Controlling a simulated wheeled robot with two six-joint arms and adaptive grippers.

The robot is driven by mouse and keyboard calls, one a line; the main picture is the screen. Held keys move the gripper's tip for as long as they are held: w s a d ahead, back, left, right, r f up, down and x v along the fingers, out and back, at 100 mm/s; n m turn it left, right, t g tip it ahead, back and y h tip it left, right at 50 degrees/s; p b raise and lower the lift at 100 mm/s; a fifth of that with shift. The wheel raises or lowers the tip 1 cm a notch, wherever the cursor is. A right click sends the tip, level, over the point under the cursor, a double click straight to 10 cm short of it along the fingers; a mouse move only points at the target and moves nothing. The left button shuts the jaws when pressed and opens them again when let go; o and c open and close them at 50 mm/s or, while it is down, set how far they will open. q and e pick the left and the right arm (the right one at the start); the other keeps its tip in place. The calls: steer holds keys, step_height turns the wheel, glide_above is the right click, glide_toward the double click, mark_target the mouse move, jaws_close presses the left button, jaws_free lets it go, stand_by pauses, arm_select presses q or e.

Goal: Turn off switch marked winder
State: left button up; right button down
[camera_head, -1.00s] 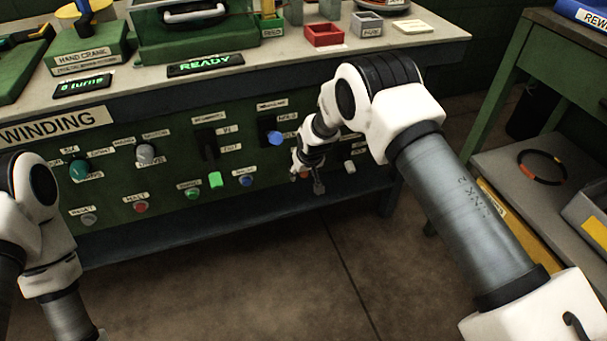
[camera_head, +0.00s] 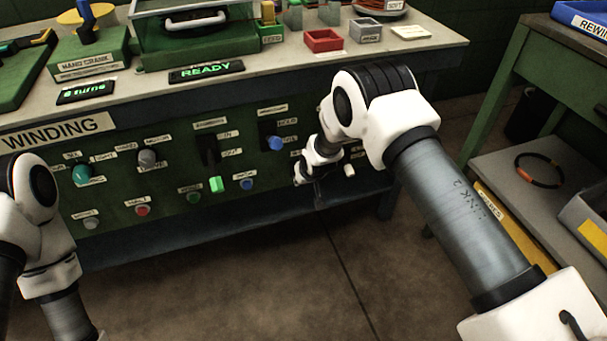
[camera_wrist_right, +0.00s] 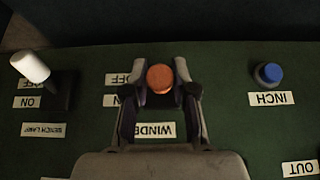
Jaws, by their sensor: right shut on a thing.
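The winder switch has an orange round knob (camera_wrist_right: 160,78), seen in the right wrist view above a partly covered label (camera_wrist_right: 155,130) reading "WINDE". OFF (camera_wrist_right: 125,78) and ON labels stand left of it. My right gripper (camera_wrist_right: 161,80) has a finger on each side of the knob and is shut on it. The switch's base is hidden by the gripper, so I cannot tell its exact setting. In the head view my right wrist (camera_head: 318,160) is at the panel's lower right and hides the switch. My left arm (camera_head: 40,220) shows at the left edge, its gripper out of view.
A white bench lamp lever (camera_wrist_right: 30,67) and a blue INCH button (camera_wrist_right: 268,74) flank the switch in the wrist view. The green panel (camera_head: 115,205) carries several other knobs and buttons. Floor in front is clear. A side table (camera_head: 490,140) stands at the right.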

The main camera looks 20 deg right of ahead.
steer(key=shift+s+f+t, duration=0.1)
steer(key=shift+f+t, duration=0.1)
steer(key=shift+t, duration=0.2)
steer(key=shift+f+t, duration=0.55)
steer(key=shift+t, duration=0.25)
steer(key=shift+f+t+b, duration=0.45)
steer(key=shift+t+b, duration=0.3)
steer(key=shift+t, duration=0.25)
steer(key=shift+f+t+b, duration=0.4)
steer(key=shift+t+b, duration=0.35)
steer(key=shift+t, duration=0.25)
steer(key=c, duration=0.9)
jaws_free()
